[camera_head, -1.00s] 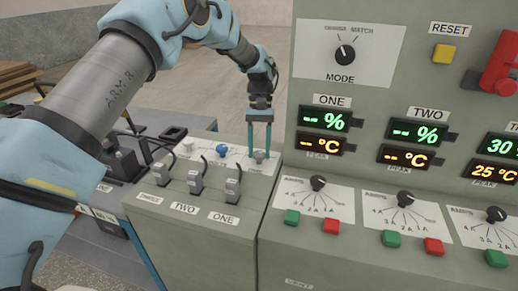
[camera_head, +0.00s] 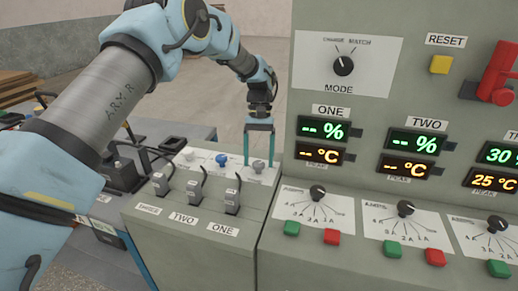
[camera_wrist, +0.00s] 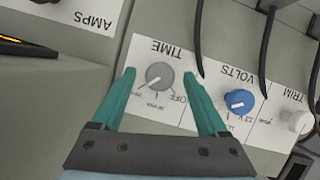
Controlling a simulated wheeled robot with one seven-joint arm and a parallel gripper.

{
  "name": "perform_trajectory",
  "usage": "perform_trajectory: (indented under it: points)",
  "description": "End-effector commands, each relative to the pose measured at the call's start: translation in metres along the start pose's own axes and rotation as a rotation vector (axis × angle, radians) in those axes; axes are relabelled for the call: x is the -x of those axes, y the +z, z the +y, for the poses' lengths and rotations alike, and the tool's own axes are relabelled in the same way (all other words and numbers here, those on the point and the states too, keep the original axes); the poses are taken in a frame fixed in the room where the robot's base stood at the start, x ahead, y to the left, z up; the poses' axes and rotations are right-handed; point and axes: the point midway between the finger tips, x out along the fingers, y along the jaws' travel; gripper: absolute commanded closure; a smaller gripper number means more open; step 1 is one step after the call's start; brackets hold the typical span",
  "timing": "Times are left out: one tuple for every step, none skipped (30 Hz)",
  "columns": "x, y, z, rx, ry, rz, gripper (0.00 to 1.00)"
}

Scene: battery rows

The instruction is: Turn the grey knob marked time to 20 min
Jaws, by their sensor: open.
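The grey knob marked TIME (camera_wrist: 159,76) sits on a white label plate. In the wrist view its white pointer aims to the lower left, away from the OFF mark at lower right; the small minute marks are too blurred to read surely. The knob also shows in the head view (camera_head: 258,166). My gripper (camera_head: 259,160) is open above the plate, pointing down. Its two teal fingers stand on either side of the knob, with gaps visible in the wrist view. Whether the fingertips are level with the knob is hard to tell.
A blue VOLTS knob (camera_wrist: 239,101) and a white TRIM knob (camera_wrist: 295,119) stand beside it. The tall panel with displays (camera_head: 375,100) rises close to the right of my gripper.

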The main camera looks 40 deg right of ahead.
Motion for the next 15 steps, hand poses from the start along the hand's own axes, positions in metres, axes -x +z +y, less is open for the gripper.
perform_trajectory:
  points:
    - [0.004,-0.002,0.0,0.0,0.001,0.004,0.24]
    - [0.007,-0.002,0.0,0.0,0.001,0.004,0.24]
    - [0.013,-0.002,0.0,0.0,0.001,0.005,0.24]
    - [0.018,-0.002,0.0,0.0,0.001,0.006,0.24]
    - [0.024,-0.002,0.0,0.0,0.001,0.005,0.24]
    - [0.032,-0.002,0.0,0.0,0.001,0.006,0.24]
    - [0.038,-0.003,0.0,0.0,0.001,0.007,0.24]
    - [0.045,-0.002,0.0,0.0,0.001,0.007,0.24]
    - [0.053,-0.002,0.0,0.0,0.001,0.007,0.24]
    - [0.059,-0.002,0.0,0.0,0.001,0.006,0.24]
    - [0.065,-0.002,0.0,0.0,0.001,0.006,0.24]
    - [0.073,-0.002,0.0,0.0,0.001,0.006,0.24]
    - [0.078,-0.002,0.0,0.0,0.001,0.005,0.24]
    - [0.082,-0.002,0.0,0.0,0.001,0.004,0.24]
    - [0.088,-0.001,0.0,0.0,0.001,0.003,0.24]
